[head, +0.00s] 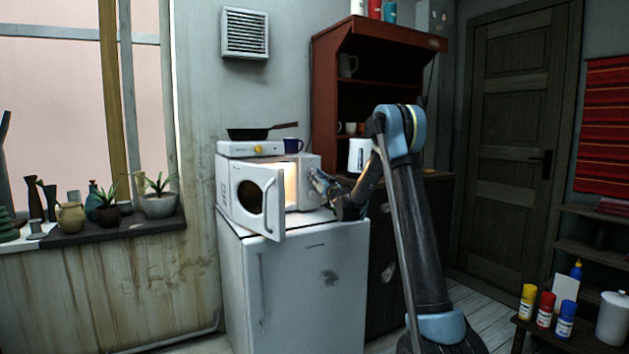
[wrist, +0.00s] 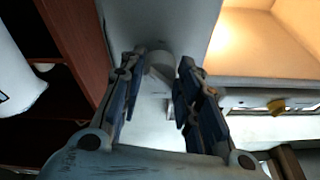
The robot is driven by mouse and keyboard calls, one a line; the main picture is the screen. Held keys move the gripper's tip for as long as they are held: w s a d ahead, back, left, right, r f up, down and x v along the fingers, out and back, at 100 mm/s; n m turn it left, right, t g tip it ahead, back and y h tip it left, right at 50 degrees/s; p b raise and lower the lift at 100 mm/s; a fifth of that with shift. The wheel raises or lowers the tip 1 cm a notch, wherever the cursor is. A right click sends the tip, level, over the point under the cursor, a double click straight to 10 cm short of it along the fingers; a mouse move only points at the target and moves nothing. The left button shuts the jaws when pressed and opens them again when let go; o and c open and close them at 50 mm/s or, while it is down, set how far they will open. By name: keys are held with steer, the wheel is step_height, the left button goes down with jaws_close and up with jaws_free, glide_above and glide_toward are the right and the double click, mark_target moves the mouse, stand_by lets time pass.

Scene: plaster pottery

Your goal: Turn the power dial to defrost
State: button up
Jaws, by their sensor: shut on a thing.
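The white microwave (head: 226,192) stands on a small white fridge, its door (head: 273,205) swung open and its cavity (head: 291,183) lit. My gripper (head: 317,182) is at the control panel on the right of the microwave's front. The dial's markings and setting cannot be read, and the head view hides the dial behind my gripper.
A red-brown shelf (head: 326,95) and a white kettle (head: 358,155) stand right of the microwave. The open door juts forward left of my gripper.

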steer(key=shift+w+d+r+n+g+y, duration=0.1)
steer(key=shift+n+g+y, duration=0.6)
steer(key=shift+n, duration=2.3)
steer(key=shift+w+d+r+n+g+y, duration=0.15)
steer(key=shift+n+g, duration=1)
steer(key=shift+n, duration=1.85)
steer(key=shift+s+d+r+n+g+y, duration=0.1)
steer(key=shift+n+g+y, duration=0.6)
steer(key=shift+n, duration=2.3)
steer(key=shift+a+g+h, duration=0.1)
steer(key=shift+g+h, duration=0.25)
steer(key=o, duration=1.1)
steer(key=shift+c, duration=0.2)
